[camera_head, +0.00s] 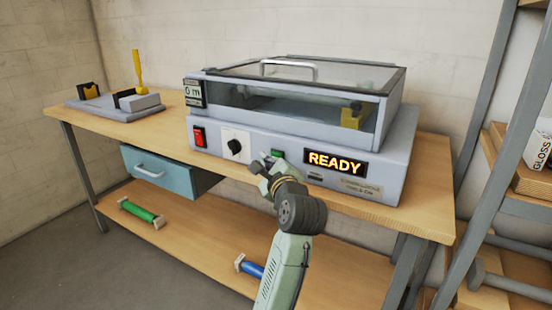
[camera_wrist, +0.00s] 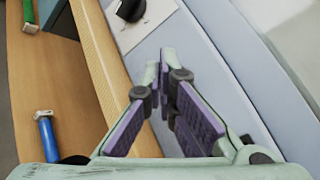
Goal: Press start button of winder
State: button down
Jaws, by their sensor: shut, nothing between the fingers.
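The winder (camera_head: 402,150) is a grey machine with a clear lid on the bench. Its front panel carries a red switch (camera_head: 199,135), a black knob (camera_head: 235,147) and a small green button (camera_head: 277,153), beside a lit "READY" display (camera_head: 336,163). My gripper (camera_head: 266,160) is shut and empty in front of the panel, close to the green button, whose lower part it covers. Contact cannot be told. In the wrist view, my gripper (camera_wrist: 163,62) points at the grey panel below the knob (camera_wrist: 131,9); the green button is not visible there.
The wooden bench (camera_head: 160,137) holds a small grey fixture (camera_head: 95,105) with a yellow lever. A blue drawer (camera_head: 152,175) hangs beneath. Green (camera_head: 141,212) and blue (camera_head: 252,268) rolls lie on the lower shelf. A metal rack (camera_head: 487,140) stands at right.

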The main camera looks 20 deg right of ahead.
jog(key=shift+d, duration=0.1)
jog(key=shift+w+d+p, duration=0.25)
jog(key=shift+p, duration=0.05)
jog(key=shift+w+d, duration=0.25)
jog(key=shift+d, duration=0.1)
dwell(0.7)
dwell(0.3)
jog(key=shift+s+a+p, duration=0.45)
jog(key=shift+s+a, duration=0.1)
jog(key=shift+a, duration=0.1)
jog(key=s+a, duration=0.1)
jog(key=a, duration=0.1)
jog(key=s+a, duration=0.2)
jog(key=shift+p, duration=0.35)
dwell(0.7)
